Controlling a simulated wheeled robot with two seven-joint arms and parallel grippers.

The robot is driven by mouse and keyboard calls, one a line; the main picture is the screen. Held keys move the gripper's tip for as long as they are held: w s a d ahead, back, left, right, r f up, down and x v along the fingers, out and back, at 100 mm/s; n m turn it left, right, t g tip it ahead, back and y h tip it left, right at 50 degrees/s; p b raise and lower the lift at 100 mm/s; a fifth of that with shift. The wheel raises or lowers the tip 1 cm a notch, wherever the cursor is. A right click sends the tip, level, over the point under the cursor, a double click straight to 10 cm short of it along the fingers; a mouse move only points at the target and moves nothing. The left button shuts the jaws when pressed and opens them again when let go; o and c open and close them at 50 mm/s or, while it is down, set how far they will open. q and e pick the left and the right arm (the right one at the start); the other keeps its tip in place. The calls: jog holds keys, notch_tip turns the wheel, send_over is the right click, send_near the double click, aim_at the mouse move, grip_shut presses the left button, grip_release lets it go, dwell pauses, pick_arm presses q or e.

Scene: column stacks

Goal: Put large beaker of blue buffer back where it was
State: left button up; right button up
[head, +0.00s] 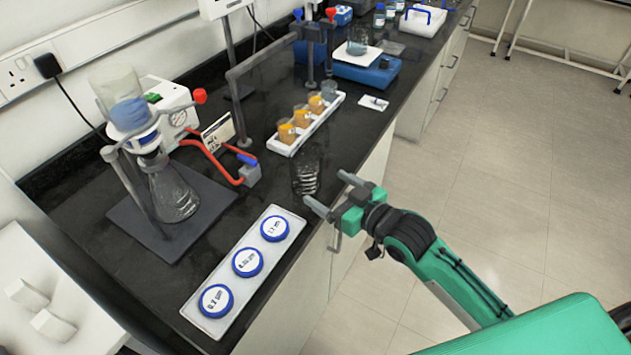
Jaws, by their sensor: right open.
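A clear glass beaker (306,176) with white markings stands upright on the black bench near its front edge. It looks empty, with no blue liquid visible in it. My right gripper (329,192) is open at the bench edge, just right of this beaker, its fingers pointing towards it. The fingers look apart from the glass. Blue liquid shows in the clear funnel (128,112) on top of the filter flask (172,195) at the left. My left gripper is out of view.
A white tray (274,146) of small beakers, several with orange liquid, stands behind the beaker. A tray (206,328) with three blue-rimmed round filter packs lies at the front. Red tubing (214,163) runs from a pump. Another beaker (357,40) stands on blue equipment farther back.

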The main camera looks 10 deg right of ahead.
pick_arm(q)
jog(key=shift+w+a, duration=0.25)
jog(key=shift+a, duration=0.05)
pick_arm(e)
jog(key=v, duration=0.4)
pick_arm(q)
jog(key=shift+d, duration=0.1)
